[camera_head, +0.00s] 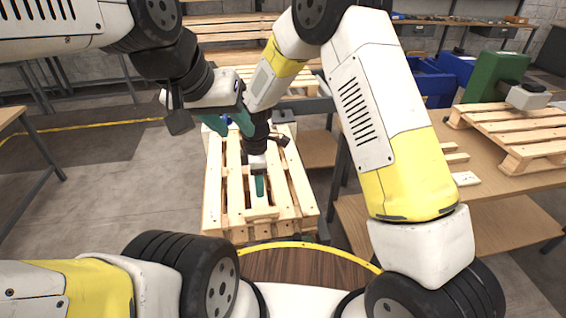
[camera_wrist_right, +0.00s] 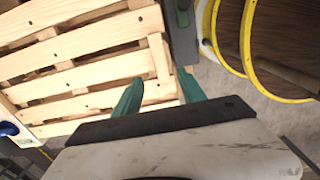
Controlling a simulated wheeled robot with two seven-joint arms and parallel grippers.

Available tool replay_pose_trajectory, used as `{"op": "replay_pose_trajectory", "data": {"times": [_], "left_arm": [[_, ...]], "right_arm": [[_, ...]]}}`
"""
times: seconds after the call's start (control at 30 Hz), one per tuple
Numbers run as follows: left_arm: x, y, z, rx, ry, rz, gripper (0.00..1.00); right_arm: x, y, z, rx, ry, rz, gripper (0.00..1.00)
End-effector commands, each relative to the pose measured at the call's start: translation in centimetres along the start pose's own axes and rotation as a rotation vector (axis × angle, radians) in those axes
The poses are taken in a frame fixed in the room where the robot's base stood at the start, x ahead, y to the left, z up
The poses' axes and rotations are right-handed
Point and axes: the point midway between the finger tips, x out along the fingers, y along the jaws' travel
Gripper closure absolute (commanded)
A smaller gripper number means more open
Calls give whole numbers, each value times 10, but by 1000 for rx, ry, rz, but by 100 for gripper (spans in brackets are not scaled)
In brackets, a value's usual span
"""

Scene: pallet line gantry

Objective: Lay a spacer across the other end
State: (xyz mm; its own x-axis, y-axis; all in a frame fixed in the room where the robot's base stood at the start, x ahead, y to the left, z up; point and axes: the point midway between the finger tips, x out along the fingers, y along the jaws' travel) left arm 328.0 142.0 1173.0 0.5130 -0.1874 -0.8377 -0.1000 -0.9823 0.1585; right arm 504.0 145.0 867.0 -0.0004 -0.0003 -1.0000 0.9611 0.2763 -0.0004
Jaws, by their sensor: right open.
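A wooden pallet (camera_head: 212,205) stands low in front of me, its slats running away from me. A short pale wooden spacer (camera_head: 262,213) lies across the slats at its near end; it also shows in the right wrist view (camera_wrist_right: 158,58). My right gripper (camera_head: 259,186) points down over this near end, just beyond the spacer. In the wrist view its teal fingers (camera_wrist_right: 160,92) are apart, with the spacer in line with the gap; contact cannot be told. My left gripper (camera_head: 229,122) is above the pallet's far end, teal fingers apart, with something blue seen between them.
Blue bins (camera_head: 435,80) stand behind. A stack of pallets lies at the back. My right arm crosses above the pallet's right side.

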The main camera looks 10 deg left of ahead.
Motion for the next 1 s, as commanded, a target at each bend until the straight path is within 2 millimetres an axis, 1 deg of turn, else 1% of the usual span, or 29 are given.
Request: {"op": "replay_pose_trajectory", "data": {"times": [0.13,0.17,0.23,0.27,0.37,0.4,0.47,0.5,0.57,0.6,0.67,0.7,0.77,0.83,0.9,1.0], "left_arm": [[0,0,0,0,0,0,64],[0,0,0,0,0,0,64],[0,0,0,0,0,0,64],[0,0,0,0,0,0,64],[0,0,0,0,0,0,64],[0,0,0,0,0,0,64],[0,0,0,0,0,0,64],[0,0,0,0,0,0,64],[0,0,0,0,0,0,64],[0,0,0,0,0,0,64],[0,0,0,0,0,0,64],[0,0,0,0,0,0,64],[0,0,0,0,0,0,64],[0,0,0,0,0,0,64],[0,0,0,0,0,0,64],[0,0,0,0,0,0,64]], "right_arm": [[-4,0,2,9,1,3,52],[-8,1,4,19,3,6,52],[-25,2,13,68,12,23,52],[-35,2,19,99,18,32,52],[-81,-1,48,250,46,73,52],[-102,-5,61,323,61,91,52],[-132,-14,83,439,86,119,52],[-151,-22,97,517,103,137,52],[-177,-36,116,632,130,161,52],[-193,-46,129,708,149,178,52],[-216,-63,147,822,181,203,52],[-230,-76,158,895,202,219,52],[-248,-96,173,1007,236,241,52],[-266,-121,189,1135,280,269,52],[-280,-147,202,1261,326,293,52],[-295,-183,215,1429,394,325,52]]}}
